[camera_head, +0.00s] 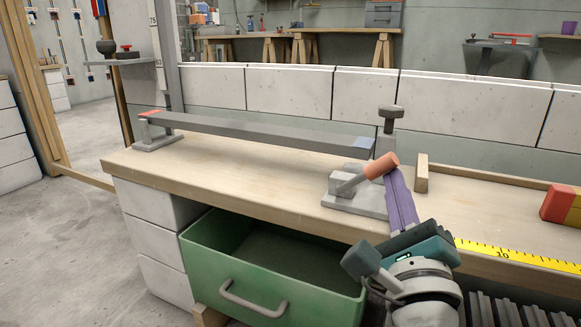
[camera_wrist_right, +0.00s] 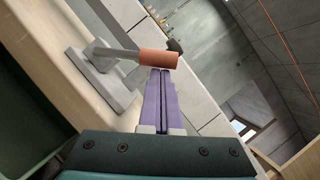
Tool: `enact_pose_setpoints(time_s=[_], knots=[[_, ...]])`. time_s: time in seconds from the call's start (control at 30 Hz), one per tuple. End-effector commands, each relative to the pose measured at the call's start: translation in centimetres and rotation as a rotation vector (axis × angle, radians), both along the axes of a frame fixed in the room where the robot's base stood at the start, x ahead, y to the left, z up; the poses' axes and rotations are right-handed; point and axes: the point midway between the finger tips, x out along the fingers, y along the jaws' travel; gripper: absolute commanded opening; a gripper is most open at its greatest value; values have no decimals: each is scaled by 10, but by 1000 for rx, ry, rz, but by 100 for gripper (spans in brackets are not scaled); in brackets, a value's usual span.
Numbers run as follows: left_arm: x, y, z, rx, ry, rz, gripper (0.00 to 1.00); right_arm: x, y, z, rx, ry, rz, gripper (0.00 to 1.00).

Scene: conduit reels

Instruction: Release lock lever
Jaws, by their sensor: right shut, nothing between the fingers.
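The lock lever (camera_head: 350,186) is a grey rod with an orange grip (camera_head: 381,166). It slants up to the right from a grey clamp base (camera_head: 352,206) on the bench. In the right wrist view the orange grip (camera_wrist_right: 158,58) lies across the fingertips. My right gripper (camera_head: 391,174) has long purple fingers, shut and empty, with the tips right at the grip. I cannot tell whether they touch it. A long grey bar (camera_head: 250,130) runs from a left support (camera_head: 155,138) to the clamp, with a blue mark at its right end. My left gripper is not in view.
A black-topped knob post (camera_head: 390,120) stands behind the clamp. A wooden block (camera_head: 421,173) is right of it. An open green drawer (camera_head: 270,265) juts out below the bench (camera_head: 240,180). A yellow tape measure (camera_head: 510,250) lies along the front edge. The bench's left middle is clear.

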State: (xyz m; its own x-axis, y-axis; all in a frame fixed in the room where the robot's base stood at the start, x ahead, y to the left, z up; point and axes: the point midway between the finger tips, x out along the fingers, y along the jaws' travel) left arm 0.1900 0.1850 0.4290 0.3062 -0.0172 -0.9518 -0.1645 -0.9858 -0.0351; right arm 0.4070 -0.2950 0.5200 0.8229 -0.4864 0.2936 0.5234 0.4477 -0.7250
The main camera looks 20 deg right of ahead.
Motion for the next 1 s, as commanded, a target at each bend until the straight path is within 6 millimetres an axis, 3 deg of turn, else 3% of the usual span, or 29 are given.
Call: enact_pose_setpoints(time_s=[0.03, 0.1, 0.5, 0.8, 1.0], knots=[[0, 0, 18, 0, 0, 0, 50, 1, 1, 14, -27, 34, -1, 0], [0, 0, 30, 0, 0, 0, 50, 3, 3, 19, -71, 85, -2, 0], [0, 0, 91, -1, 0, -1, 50, 21, 18, 43, -310, 367, 0, 0], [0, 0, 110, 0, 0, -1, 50, 34, 29, 49, -445, 524, 0, 0], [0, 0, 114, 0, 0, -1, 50, 39, 34, 50, -444, 522, 1, 0]])
